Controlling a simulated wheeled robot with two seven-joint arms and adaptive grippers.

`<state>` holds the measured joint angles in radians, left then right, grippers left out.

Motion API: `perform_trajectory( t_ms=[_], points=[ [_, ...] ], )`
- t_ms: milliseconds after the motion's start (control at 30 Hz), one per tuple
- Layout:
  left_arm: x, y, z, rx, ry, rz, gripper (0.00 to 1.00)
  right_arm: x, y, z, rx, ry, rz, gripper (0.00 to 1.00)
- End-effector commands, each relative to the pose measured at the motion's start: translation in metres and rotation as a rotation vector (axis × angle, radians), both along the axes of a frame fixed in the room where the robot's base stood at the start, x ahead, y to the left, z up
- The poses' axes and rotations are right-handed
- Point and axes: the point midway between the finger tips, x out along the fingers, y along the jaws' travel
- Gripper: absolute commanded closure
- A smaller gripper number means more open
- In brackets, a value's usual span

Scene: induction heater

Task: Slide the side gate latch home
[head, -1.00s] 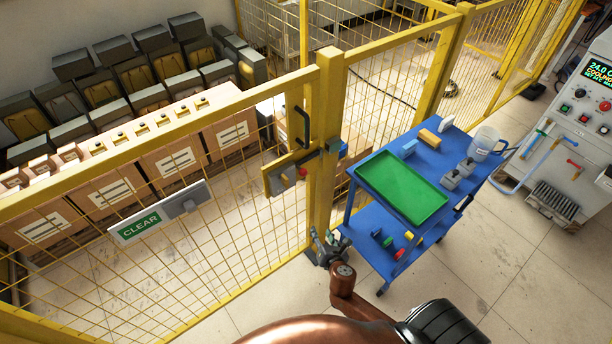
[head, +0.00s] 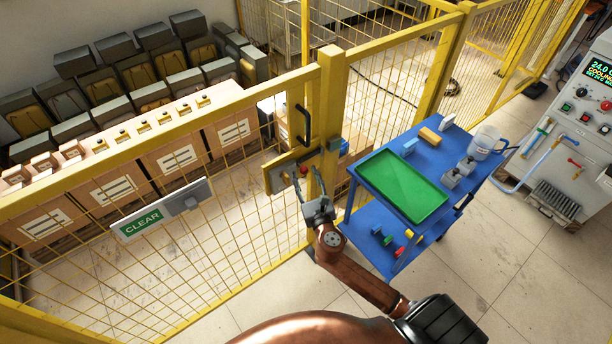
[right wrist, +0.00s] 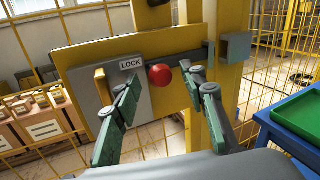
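The side gate latch (head: 280,176) is a yellow plate on the gate's edge with a grey sliding bolt and a red knob (head: 303,171). My right gripper (head: 309,188) is open in front of the latch. In the wrist view its fingers (right wrist: 167,88) are either side of the knob's line, apparently not touching it. My left gripper is not in view.
A black gate handle (head: 304,124) is above the latch. A blue cart (head: 361,222) with a green tray (head: 402,188) stands close right of the post. A "CLEAR" sign (head: 140,223) hangs on the mesh. A control panel (head: 585,125) is at far right.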

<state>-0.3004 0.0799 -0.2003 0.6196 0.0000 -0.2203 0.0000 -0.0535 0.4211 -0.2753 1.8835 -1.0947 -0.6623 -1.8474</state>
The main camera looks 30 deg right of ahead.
Motion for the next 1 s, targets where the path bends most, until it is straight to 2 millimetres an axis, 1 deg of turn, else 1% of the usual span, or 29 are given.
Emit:
perform_trajectory(
  t_ms=[100,333,900,1000],
  points=[
    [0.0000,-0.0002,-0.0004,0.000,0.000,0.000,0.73,0.0044,-0.0014,-0.0001,0.001,0.001,0.001,0.61],
    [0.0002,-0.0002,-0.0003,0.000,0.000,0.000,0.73,0.0047,-0.0017,0.0000,0.001,0.001,0.001,0.61],
    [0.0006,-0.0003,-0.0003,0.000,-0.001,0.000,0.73,0.0044,-0.0016,-0.0001,0.001,0.001,0.000,1.00],
    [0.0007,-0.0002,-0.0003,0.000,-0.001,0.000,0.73,0.0045,-0.0016,-0.0001,0.001,0.001,0.001,1.00]
  ],
)
